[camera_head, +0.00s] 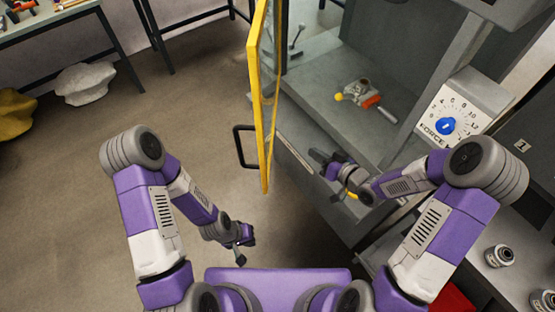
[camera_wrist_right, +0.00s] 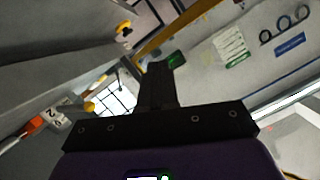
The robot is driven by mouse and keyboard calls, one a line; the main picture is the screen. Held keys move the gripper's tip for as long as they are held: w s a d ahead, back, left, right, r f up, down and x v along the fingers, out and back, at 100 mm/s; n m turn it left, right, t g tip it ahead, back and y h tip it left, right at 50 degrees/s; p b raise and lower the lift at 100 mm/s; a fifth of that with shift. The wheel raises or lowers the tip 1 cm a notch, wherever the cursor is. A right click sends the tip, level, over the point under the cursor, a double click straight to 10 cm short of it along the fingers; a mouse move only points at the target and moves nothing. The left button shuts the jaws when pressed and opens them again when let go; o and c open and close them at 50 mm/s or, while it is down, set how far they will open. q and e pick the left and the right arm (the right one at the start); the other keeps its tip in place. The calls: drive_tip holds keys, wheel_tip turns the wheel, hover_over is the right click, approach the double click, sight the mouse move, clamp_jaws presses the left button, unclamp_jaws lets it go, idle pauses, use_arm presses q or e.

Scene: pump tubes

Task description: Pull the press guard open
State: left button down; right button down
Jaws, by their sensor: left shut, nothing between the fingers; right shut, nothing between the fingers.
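The press guard (camera_head: 257,110) has a yellow frame and is seen nearly edge-on, standing out from the left side of the press opening. Its black handle (camera_head: 239,147) is on the guard's left face. My right gripper (camera_head: 316,156) is shut and empty at the front edge of the press bed, to the right of the guard and apart from the handle. Its closed fingers (camera_wrist_right: 160,80) also show in the right wrist view. My left gripper (camera_head: 240,258) is shut and empty, low over the floor, left of and below the guard.
The press bed (camera_head: 320,82) holds a metal fitting (camera_head: 363,93) with a yellow knob and an orange part. A force dial (camera_head: 446,126) is on the press's right. A workbench (camera_head: 40,20) stands back left. White (camera_head: 85,82) and yellow sacks lie on the floor. Floor left of the guard is clear.

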wheel_tip(320, 180, up, 8)
drive_tip(key=s+n+y+b, duration=0.1)
drive_tip(key=n+y, duration=0.4)
drive_tip(key=n+g+y+b, duration=0.2)
drive_tip(key=n+g+y, duration=0.1)
drive_tip(key=n+g, duration=0.65)
approach(265, 158)
drive_tip(key=shift+m, duration=0.25)
drive_tip(key=a, duration=0.2)
drive_tip(key=a+b, duration=0.1)
drive_tip(key=a, duration=0.1)
drive_tip(key=w+a+b, duration=0.1)
drive_tip(key=a, duration=0.1)
drive_tip(key=shift+f, duration=0.4)
drive_tip(key=shift+a, duration=0.4)
drive_tip(key=shift+a, duration=0.1)
